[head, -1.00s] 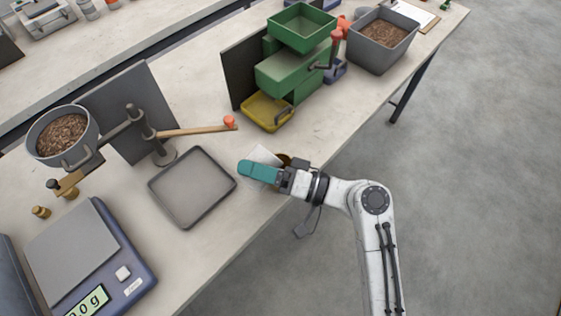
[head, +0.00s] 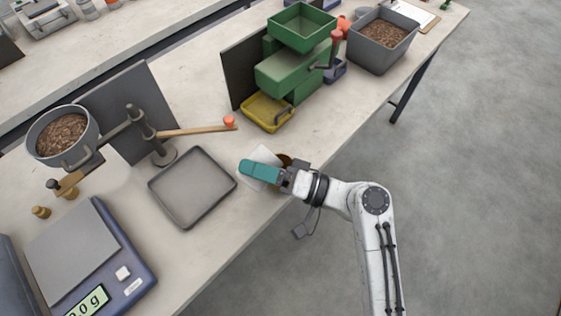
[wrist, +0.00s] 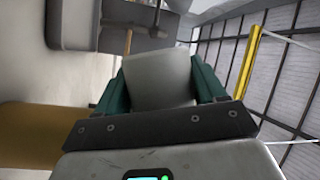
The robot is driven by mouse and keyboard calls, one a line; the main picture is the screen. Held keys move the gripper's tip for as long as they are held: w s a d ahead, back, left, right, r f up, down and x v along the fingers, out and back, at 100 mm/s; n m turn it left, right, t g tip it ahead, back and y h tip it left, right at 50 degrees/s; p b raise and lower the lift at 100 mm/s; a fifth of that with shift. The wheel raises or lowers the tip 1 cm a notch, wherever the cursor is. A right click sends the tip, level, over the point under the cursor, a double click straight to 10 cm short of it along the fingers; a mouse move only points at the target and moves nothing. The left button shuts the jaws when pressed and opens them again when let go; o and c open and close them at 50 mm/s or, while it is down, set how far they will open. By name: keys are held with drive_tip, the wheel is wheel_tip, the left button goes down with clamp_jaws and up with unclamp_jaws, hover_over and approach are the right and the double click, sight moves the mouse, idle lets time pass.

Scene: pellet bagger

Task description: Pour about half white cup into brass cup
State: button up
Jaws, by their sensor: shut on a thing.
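My gripper (head: 258,172) is shut on the white cup (head: 264,154), with one teal finger uppermost in the head view. In the wrist view the white cup (wrist: 160,80) sits between both teal fingers. That view is rolled, with the table at the left, so my gripper and the cup are turned well over to the side. The brass cup (head: 284,160) stands beside and partly behind my gripper, near the table's front edge. It shows large at the left of the wrist view (wrist: 30,135), on the table side. The cups' insides and any falling pellets are hidden.
A grey tray (head: 192,187) lies just left of my gripper. A scale (head: 88,262) is at the lower left. A hopper of pellets (head: 62,135) on a stand with a wooden lever (head: 195,131) is further left. A green machine (head: 292,72) and yellow pan (head: 267,111) stand behind.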

sight(256, 152)
drive_tip(key=shift+w+d+r+m+y, duration=0.3)
drive_tip(key=shift+w+m, duration=0.15)
drive_tip(key=shift+m, duration=0.55)
idle(1.5)
drive_tip(key=shift+w+d+r+m+t+y, duration=0.2)
drive_tip(key=shift+m+t, duration=0.25)
drive_tip(key=shift+m, duration=0.4)
drive_tip(key=shift+w+d+r+m+t+y, duration=0.15)
drive_tip(key=shift+r+m+t, duration=0.25)
drive_tip(key=shift+m, duration=0.4)
drive_tip(key=shift+w+d+r+m+t+y, duration=0.1)
drive_tip(key=shift+r+m+t+y, duration=0.25)
drive_tip(key=shift+m, duration=0.5)
idle(3.0)
